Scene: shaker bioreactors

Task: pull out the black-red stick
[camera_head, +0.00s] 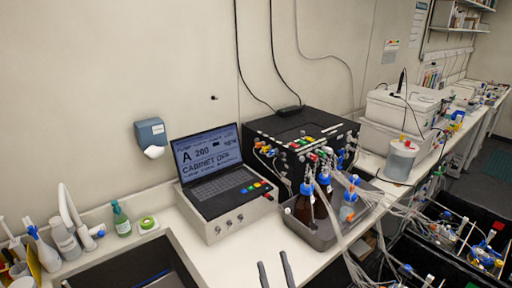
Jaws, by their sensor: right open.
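A laptop (213,170) stands open on a light grey box with knobs on its front. A small dark and red piece (269,197) shows at the laptop's right edge. It looks like the black-red stick, but it is too small to make out clearly. My right gripper (275,272) comes in at the bottom edge, with two dark fingers apart and nothing between them. It is in front of the laptop and well apart from the small piece. My left gripper is not in view.
A black device (304,135) with tubes and coloured fittings stands right of the laptop. A grey tray (322,238) with blue-capped bottles is close to the right of the stick. A sink (130,268) is at the lower left. The counter in front of the laptop is clear.

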